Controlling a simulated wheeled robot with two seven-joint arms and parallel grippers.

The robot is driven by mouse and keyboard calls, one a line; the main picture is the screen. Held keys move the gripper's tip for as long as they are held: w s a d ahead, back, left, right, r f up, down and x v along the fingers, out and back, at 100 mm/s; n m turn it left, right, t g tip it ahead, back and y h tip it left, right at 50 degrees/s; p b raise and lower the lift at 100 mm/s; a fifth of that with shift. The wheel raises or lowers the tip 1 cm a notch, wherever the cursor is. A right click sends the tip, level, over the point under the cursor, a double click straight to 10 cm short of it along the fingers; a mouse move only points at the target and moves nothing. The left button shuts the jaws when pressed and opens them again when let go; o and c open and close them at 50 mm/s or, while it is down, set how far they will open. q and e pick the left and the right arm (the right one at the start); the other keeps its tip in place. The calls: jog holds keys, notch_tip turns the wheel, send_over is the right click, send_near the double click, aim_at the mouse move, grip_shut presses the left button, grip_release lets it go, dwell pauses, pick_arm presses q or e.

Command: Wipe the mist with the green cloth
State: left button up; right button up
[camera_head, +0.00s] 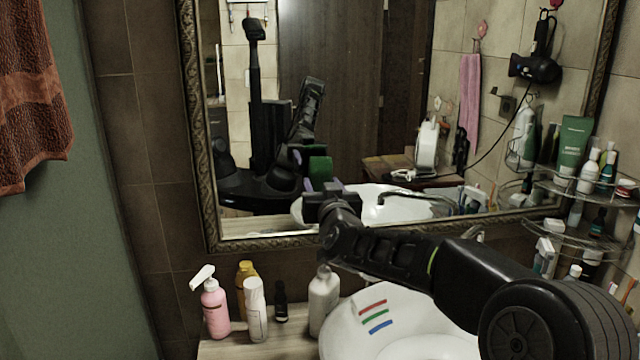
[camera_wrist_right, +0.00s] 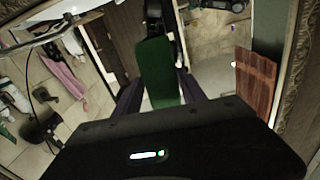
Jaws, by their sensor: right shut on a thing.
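The mirror (camera_head: 360,100) in an ornate frame fills the wall ahead. I cannot make out a clear patch of mist on it. My right gripper (camera_head: 332,203) is raised close to the mirror's lower part, above the basin's back edge. It is shut on the green cloth (camera_wrist_right: 155,70), which stands out between its dark purple fingers in the right wrist view. In the head view the gripper body hides the cloth itself, and a green patch with the gripper shows in the reflection. I cannot tell whether the cloth touches the glass. My left gripper is not in view.
The white basin (camera_head: 338,335) has red, green and blue marks (camera_head: 375,317) inside. A pink spray bottle (camera_head: 215,310), a white bottle (camera_head: 256,312), a grey bottle (camera_head: 323,302) and others stand left of it. A glass corner shelf (camera_head: 575,192) with toiletries is at right.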

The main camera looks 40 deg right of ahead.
jog(key=shift+v, duration=1.3)
jog(key=v, duration=0.3)
